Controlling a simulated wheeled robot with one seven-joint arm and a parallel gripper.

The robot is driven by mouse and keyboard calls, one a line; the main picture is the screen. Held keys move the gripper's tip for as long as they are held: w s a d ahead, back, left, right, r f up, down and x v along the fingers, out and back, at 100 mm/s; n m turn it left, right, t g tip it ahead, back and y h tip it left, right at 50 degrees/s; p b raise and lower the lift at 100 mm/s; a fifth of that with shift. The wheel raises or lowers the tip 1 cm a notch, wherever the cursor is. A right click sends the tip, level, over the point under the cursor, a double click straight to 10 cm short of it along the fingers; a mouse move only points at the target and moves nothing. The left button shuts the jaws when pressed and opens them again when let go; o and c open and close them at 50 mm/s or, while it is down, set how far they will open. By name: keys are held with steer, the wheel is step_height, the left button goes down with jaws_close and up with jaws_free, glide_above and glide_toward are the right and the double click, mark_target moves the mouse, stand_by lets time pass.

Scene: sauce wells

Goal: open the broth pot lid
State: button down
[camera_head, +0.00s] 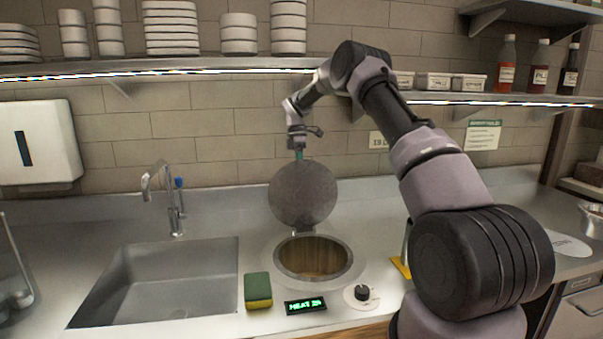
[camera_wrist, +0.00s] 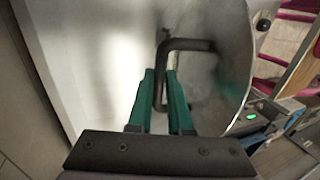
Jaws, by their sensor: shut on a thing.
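The broth pot lid (camera_head: 303,194) is a round grey metal disc. It stands raised, nearly upright, at the back edge of the broth pot (camera_head: 313,257), whose round opening shows in front of it. In the wrist view the lid (camera_wrist: 225,60) is at the right, with a dark bent bar handle (camera_wrist: 188,45) on it. My gripper (camera_head: 299,155) is above and behind the top of the lid in the head view. Its green fingers (camera_wrist: 165,90) are shut on the handle in the wrist view.
A sink with a faucet (camera_head: 175,205) lies left of the pot. A green and yellow sponge (camera_head: 258,291), a small display (camera_head: 305,305) and a black knob (camera_head: 362,293) are in front of it. A shelf (camera_head: 150,69) with stacked dishes runs along the wall above.

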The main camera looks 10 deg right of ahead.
steer(key=shift+w+d+f, duration=0.1)
steer(key=shift+w+f, duration=0.15)
steer(key=shift+w, duration=0.3)
steer(key=shift+w+d+f, duration=0.1)
steer(key=shift+w+f, duration=0.15)
steer(key=shift+w, duration=0.3)
steer(key=c, duration=0.8)
jaws_free()
steer(key=shift+w+a+f, duration=0.1)
steer(key=shift+w+f, duration=0.1)
steer(key=shift+w, duration=0.05)
steer(key=shift+c, duration=0.2)
steer(key=shift+r, duration=0.1)
steer(key=shift+r, duration=0.1)
steer(key=v, duration=0.7)
steer(key=shift+a+r, duration=0.1)
steer(key=shift+r, duration=0.05)
